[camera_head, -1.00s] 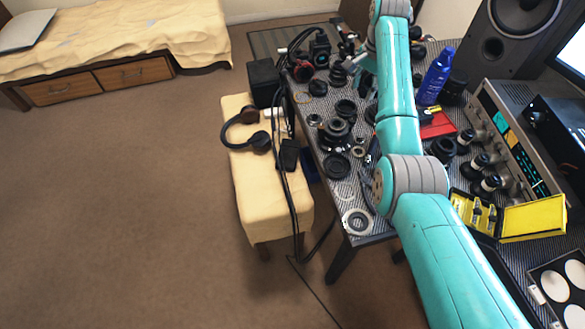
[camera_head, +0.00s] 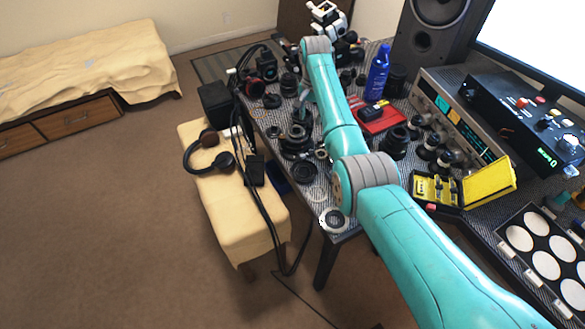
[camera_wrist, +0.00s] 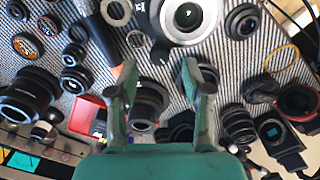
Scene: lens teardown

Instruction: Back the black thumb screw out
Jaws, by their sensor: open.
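The black thumb screw cannot be picked out for sure among the many small dark parts. In the wrist view my gripper (camera_wrist: 158,68) is open, with its two green fingers apart over the striped mat and nothing held. A black cylindrical lens part (camera_wrist: 148,105) shows between and below the fingers. A large lens with a pale ring (camera_wrist: 187,16) lies just beyond the fingertips. In the head view, a stack of dark lens parts (camera_head: 297,141) stands on the table left of my arm.
The table holds a blue bottle (camera_head: 378,70), a red tray (camera_head: 380,119), a yellow case (camera_head: 436,189), an amplifier (camera_head: 460,120) and a speaker (camera_head: 425,40). A padded bench (camera_head: 235,215) with headphones (camera_head: 207,150) stands left. Loose rings and lens parts crowd the mat.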

